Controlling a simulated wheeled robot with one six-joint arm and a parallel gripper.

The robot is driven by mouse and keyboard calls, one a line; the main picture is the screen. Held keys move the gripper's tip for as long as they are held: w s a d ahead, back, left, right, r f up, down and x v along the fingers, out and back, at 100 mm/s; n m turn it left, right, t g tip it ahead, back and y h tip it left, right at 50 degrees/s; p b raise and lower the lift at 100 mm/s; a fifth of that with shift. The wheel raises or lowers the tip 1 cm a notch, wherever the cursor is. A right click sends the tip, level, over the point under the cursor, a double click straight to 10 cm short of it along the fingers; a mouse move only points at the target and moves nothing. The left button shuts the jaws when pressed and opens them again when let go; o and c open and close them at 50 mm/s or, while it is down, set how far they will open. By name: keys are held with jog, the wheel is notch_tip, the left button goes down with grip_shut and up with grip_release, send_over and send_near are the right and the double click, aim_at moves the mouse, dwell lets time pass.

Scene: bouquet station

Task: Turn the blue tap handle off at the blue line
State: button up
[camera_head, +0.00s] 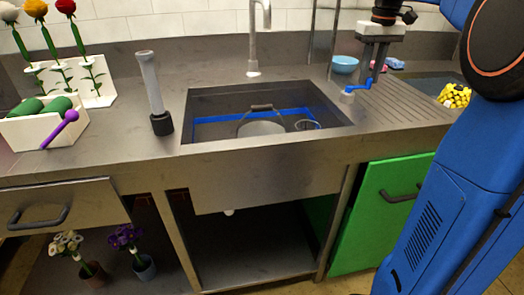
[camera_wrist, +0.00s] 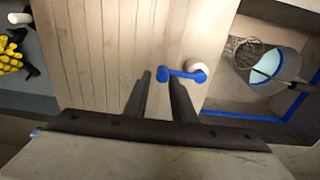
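The blue tap handle (camera_head: 359,85) is a cranked lever on a white round base (camera_head: 347,97), on the ribbed drainboard right of the sink. In the wrist view the handle (camera_wrist: 181,73) runs left from its white base (camera_wrist: 197,72). My gripper (camera_head: 370,80) points down at it. Its fingers (camera_wrist: 162,82) are apart, with the handle's free end between them; contact is unclear. A blue line (camera_head: 208,119) runs around the sink's inner wall. A grey bucket (camera_head: 262,128) stands in the sink, with pale blue showing inside it (camera_wrist: 266,66) in the wrist view. No water stream is discernible below the spout (camera_head: 253,70).
A wire-like cup (camera_head: 307,125) sits beside the bucket. A blue bowl (camera_head: 345,64) stands behind the handle. Yellow items (camera_head: 454,96) lie at the far right. A grey cylindrical tool (camera_head: 153,95) stands left of the sink. A green cabinet door (camera_head: 380,215) is below.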

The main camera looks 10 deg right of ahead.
jog(key=shift+o, duration=0.3)
jog(key=shift+a, duration=0.15)
jog(key=shift+r, duration=3.75)
